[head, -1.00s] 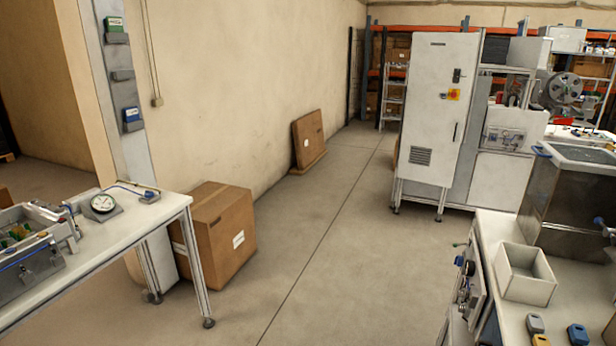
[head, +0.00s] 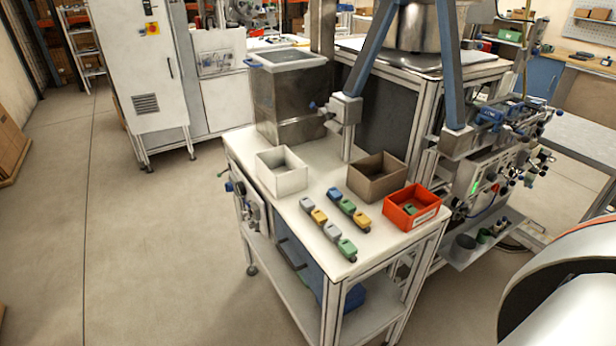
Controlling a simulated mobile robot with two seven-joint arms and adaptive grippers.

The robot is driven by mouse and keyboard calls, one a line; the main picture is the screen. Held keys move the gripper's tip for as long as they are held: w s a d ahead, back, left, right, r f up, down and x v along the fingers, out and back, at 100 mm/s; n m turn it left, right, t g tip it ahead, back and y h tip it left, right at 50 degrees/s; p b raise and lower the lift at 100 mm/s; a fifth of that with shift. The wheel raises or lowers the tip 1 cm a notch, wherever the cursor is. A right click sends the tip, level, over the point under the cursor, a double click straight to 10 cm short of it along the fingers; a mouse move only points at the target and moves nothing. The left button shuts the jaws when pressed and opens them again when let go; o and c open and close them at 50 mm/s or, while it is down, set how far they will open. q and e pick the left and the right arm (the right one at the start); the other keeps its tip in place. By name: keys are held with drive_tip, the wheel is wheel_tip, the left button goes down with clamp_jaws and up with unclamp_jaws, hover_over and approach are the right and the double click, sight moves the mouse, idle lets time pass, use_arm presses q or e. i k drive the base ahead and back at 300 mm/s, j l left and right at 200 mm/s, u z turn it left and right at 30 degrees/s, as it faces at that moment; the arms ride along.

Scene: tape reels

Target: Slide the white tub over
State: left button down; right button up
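The white tub (head: 282,174) is an open, empty square box. It stands upright on the left part of the white-topped cart (head: 262,219), in front of a steel tank. A brown tub (head: 376,177) stands to its right, with a gap between them. Neither of my grippers shows in the head view. A rounded white part at the lower right edge looks like a piece of my own arm.
An orange-red bin (head: 412,207) with a green piece inside sits at the cart's right end. Several small coloured blocks (head: 333,231) lie in two rows at the front. The steel tank (head: 290,98) stands behind. Open floor (head: 160,255) lies left of the cart.

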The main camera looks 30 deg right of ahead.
sight(281, 171)
drive_tip(key=i+j+z, duration=0.1)
drive_tip(key=z, duration=0.35)
drive_tip(key=i+j+z, duration=0.15)
drive_tip(key=z, duration=0.3)
drive_tip(key=i+j+z, duration=0.15)
drive_tip(key=z, duration=0.3)
